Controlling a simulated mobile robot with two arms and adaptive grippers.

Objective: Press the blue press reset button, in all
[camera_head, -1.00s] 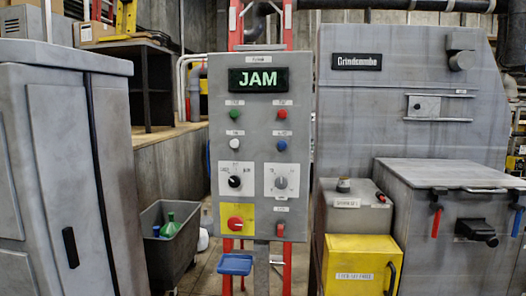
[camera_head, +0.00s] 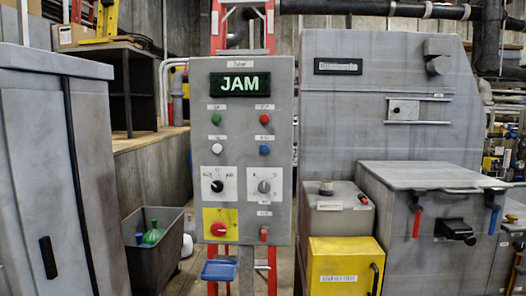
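The blue button (camera_head: 264,150) sits on the grey control panel (camera_head: 243,210), at the right of its second row of buttons. The small label above it is too blurred to read for sure. A red button (camera_head: 264,119) is above it, a green button (camera_head: 216,119) is at upper left, and a white button (camera_head: 217,151) is level with it on the left. The display (camera_head: 240,85) at the top reads JAM in green. Neither gripper shows in the view, and nothing covers the blue button.
A blue pedal-like part (camera_head: 218,270) juts out under the panel. A grey cabinet (camera_head: 50,150) stands left, a bin (camera_head: 165,250) beside it, and a yellow box (camera_head: 340,268) and large grey machine (camera_head: 390,130) right.

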